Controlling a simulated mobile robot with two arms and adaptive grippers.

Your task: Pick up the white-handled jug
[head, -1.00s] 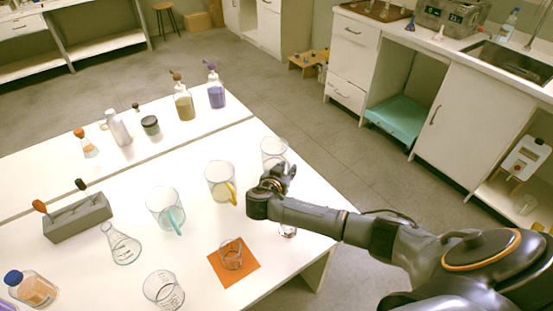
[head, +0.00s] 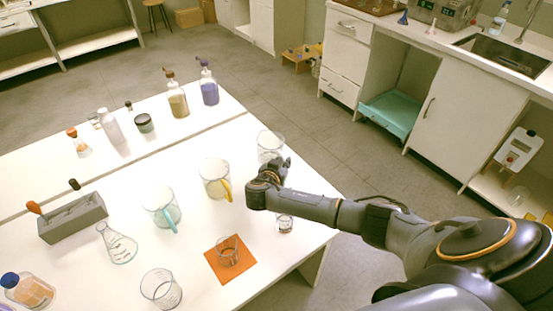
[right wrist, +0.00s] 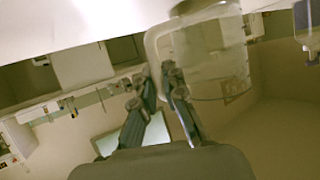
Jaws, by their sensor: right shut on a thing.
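The white-handled jug (head: 270,143) is a clear glass jug at the far right of the white table in the head view, partly hidden behind my right gripper (head: 272,172). In the right wrist view the jug (right wrist: 212,55) fills the upper right, and its pale handle (right wrist: 151,45) comes down between the fingers of my right gripper (right wrist: 158,80). The fingers are shut on the handle. I cannot tell whether the jug's base touches the table. My left gripper is not in view.
A yellow-handled jug (head: 214,177) and a teal-handled jug (head: 160,207) stand to the left. A small glass (head: 285,224) stands just below my right forearm. A beaker (head: 228,251) sits on an orange mat (head: 243,272). Several bottles line the back.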

